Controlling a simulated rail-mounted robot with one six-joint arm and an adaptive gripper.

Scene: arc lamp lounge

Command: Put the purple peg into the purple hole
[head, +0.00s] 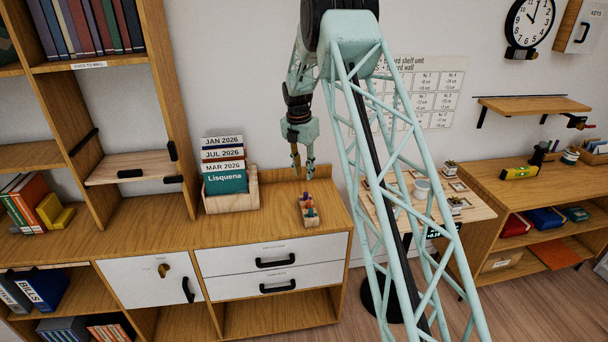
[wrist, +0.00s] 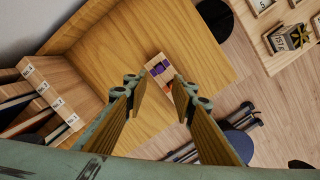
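A small wooden peg block (head: 311,218) stands on the cabinet top, with coloured pegs on it too small to tell apart in the head view. In the wrist view the block (wrist: 153,61) shows between and beyond my fingertips, with purple parts (wrist: 158,69) on its top. I cannot tell which purple part is the peg and which is the hole. My gripper (head: 303,175) hangs above the block, pointing down. In the wrist view my gripper (wrist: 155,84) is open, its fingers apart with nothing held between them. The right finger hides part of the block.
A wooden holder (head: 232,201) with dated binders stands left of the block on the cabinet top (head: 275,220). A bookshelf (head: 160,90) rises further left. The cabinet top around the block is mostly clear.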

